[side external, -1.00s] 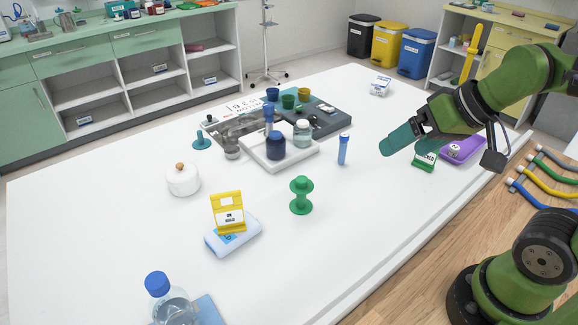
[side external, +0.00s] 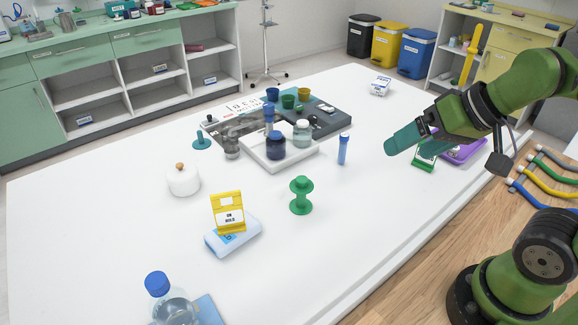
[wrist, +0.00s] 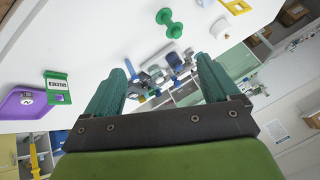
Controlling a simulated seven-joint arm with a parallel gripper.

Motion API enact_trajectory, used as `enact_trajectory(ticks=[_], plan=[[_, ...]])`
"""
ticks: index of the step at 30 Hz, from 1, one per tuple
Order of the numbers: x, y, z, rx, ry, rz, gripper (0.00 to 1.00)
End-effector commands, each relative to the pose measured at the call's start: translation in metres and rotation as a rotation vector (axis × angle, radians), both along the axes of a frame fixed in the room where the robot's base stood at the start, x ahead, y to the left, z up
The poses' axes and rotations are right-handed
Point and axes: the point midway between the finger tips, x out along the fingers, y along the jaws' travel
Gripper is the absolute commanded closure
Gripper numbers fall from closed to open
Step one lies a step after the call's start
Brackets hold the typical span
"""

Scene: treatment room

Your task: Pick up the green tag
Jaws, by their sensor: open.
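The green tag (side external: 423,164) stands on the white table at the right, beside the purple tray. My gripper partly covers it in the side view. In the wrist view the green tag (wrist: 57,88) is at the left, its white label reading "CHECKED", outside the jaws. My gripper (side external: 391,146) has teal fingers and is in front of and above the tag in the side view. In the wrist view my gripper (wrist: 162,75) shows its two fingers spread wide, with nothing held between them.
The purple tray (side external: 466,149) is close to the tag. A green spool-shaped object (side external: 301,195), a blue-capped tube (side external: 344,149) and a yellow tag (side external: 228,212) stand farther left. A white tray (side external: 252,157) holds jars. The table between the tube and the green tag is clear.

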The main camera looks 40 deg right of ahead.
Motion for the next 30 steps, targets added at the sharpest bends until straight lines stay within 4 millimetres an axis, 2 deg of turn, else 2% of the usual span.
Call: enact_trajectory(ticks=[1,9,17,20,23,26,30], plan=[[0.0,0.0,0.0,0.0,0.0,0.0,0.19],[0.0,0.0,0.0,0.0,0.0,0.0,0.6],[0.0,0.0,0.0,0.0,0.0,0.0,0.62],[0.002,-0.007,-0.004,0.0,0.016,-0.03,0.62],[0.013,-0.028,-0.013,0.003,0.075,-0.11,0.62],[0.034,-0.063,-0.017,-0.006,0.145,-0.199,0.62],[0.061,-0.129,-0.022,-0.068,0.251,-0.212,0.62]])
